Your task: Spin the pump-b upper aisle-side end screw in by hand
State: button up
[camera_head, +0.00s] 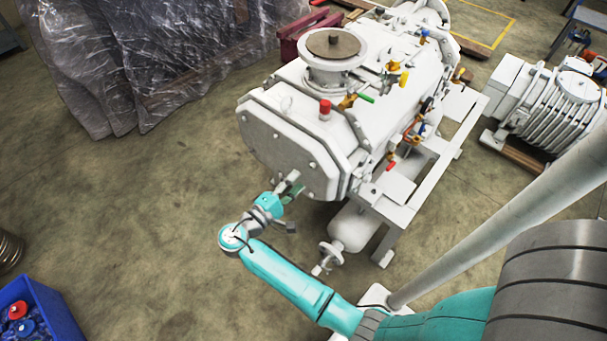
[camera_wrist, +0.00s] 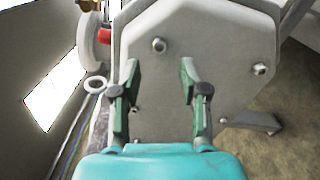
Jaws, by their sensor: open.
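The white pump (camera_head: 375,95) stands with its eight-sided end plate (camera_head: 285,150) facing my arm. In the wrist view the same plate (camera_wrist: 205,35) fills the middle. A screw head (camera_wrist: 159,45) shows on it between and beyond my fingertips. Another screw (camera_wrist: 260,68) sits to the right, and a smaller one (camera_wrist: 223,120) lower right. Which one is the upper aisle-side screw I cannot tell for certain. My gripper (camera_wrist: 160,75) is open, with its green-padded fingers spread and nothing between them.
A second machine (camera_head: 550,100) is at the right. A blue bin (camera_head: 45,310) stands lower left. The floor left of the plate is clear.

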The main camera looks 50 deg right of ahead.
jog(key=a, duration=0.6)
jog(key=shift+s+a, duration=0.15)
jog(key=shift+a, duration=0.15)
